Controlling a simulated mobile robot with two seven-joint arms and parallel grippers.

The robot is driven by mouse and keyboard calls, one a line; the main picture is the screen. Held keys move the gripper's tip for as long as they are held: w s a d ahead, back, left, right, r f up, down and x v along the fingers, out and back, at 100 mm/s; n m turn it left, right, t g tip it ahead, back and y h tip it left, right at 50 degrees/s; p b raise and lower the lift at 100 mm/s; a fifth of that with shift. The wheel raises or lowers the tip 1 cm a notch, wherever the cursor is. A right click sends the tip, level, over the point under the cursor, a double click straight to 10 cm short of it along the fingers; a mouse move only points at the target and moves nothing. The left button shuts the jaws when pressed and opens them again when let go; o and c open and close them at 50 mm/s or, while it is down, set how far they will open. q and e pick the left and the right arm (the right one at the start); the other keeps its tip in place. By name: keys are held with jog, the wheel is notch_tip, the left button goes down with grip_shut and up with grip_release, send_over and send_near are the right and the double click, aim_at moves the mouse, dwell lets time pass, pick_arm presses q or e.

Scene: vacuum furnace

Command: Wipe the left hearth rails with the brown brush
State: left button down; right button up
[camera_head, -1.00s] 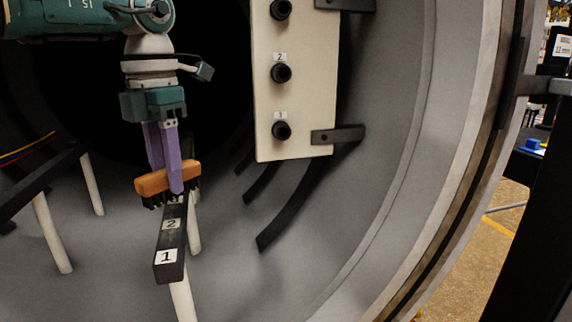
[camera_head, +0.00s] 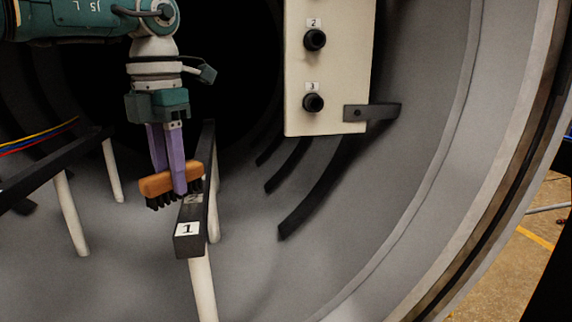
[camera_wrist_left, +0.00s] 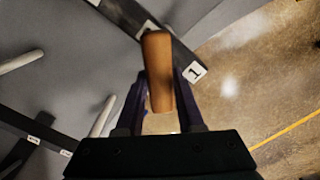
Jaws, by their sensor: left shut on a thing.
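My left gripper (camera_head: 168,162) points down and is shut on the brown brush (camera_head: 157,186). The brush lies level, its dark bristles facing down. It is over the left edge of a dark numbered hearth rail (camera_head: 190,232), behind the label 1 and partly covering the label 2. Whether the bristles touch the rail I cannot tell. In the left wrist view the brush (camera_wrist_left: 158,65) sits between the two purple fingers, with the rail (camera_wrist_left: 184,54) and its label 1 beyond. Another dark rail (camera_head: 55,165) runs at the left. My right gripper is not in view.
White posts (camera_head: 203,288) hold up the rails. A pale panel (camera_head: 326,90) with black knobs hangs to the right of my arm, with a dark bracket (camera_head: 372,111). Coloured wires (camera_head: 40,138) lie at the left.

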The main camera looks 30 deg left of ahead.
pick_arm(q)
jog(key=shift+f+b, duration=0.5)
jog(key=shift+f, duration=0.6)
dwell(0.6)
jog(key=shift+w, duration=0.1)
